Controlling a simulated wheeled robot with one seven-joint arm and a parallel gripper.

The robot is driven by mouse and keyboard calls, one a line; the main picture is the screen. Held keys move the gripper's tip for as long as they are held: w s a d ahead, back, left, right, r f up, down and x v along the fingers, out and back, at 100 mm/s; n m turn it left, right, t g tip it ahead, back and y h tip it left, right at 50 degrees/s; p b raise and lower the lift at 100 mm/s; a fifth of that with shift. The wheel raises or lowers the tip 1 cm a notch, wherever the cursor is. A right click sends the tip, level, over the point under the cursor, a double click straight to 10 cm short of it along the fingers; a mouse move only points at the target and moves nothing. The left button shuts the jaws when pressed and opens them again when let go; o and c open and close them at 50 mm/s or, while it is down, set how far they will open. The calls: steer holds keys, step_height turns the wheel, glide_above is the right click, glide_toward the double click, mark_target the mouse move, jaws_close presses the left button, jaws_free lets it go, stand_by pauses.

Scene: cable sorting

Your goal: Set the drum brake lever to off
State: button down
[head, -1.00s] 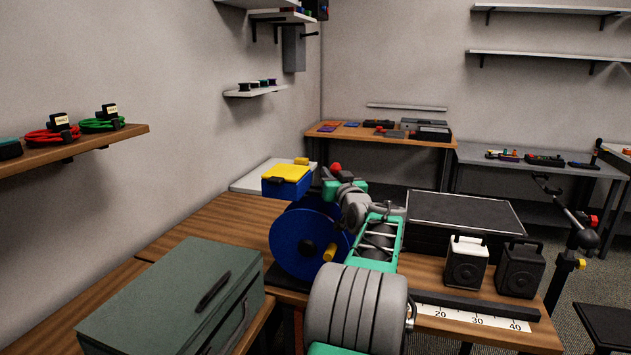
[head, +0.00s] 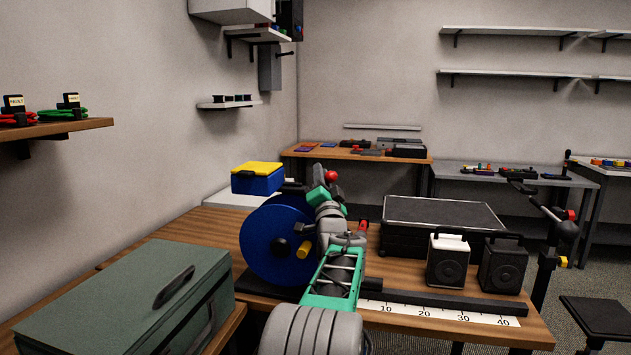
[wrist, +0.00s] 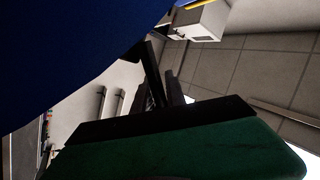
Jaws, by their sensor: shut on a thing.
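The blue cable drum (head: 268,243) stands on the wooden bench, with a yellow handle (head: 303,250) on its face. The brake lever's red knob (head: 331,176) shows just above my gripper (head: 298,187), at the drum's upper right. My gripper is shut on the lever, but its shaft and the contact are mostly hidden by my wrist. In the wrist view, the drum (wrist: 65,50) fills the upper left, close beside my dark fingers (wrist: 158,80). No off marking can be read.
A blue box with a yellow lid (head: 257,178) stands behind the drum. A grey-green case (head: 125,295) is at front left. Two speakers (head: 447,262) and a black tray (head: 440,212) are to the right. A ruler strip (head: 440,314) lies along the bench front.

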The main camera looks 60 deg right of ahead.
steer(key=shift+s+d+m+g+h, duration=0.1)
steer(key=shift+s+m+g+h, duration=0.35)
steer(key=shift+m, duration=0.35)
steer(key=c, duration=1.6)
jaws_free()
steer(key=shift+s+m, duration=0.15)
steer(key=shift+m, duration=0.15)
steer(key=shift+o, duration=1.3)
steer(key=shift+f, duration=0.1)
steer(key=b+v, duration=0.1)
steer(key=v, duration=0.6)
steer(key=shift+a+f, duration=0.3)
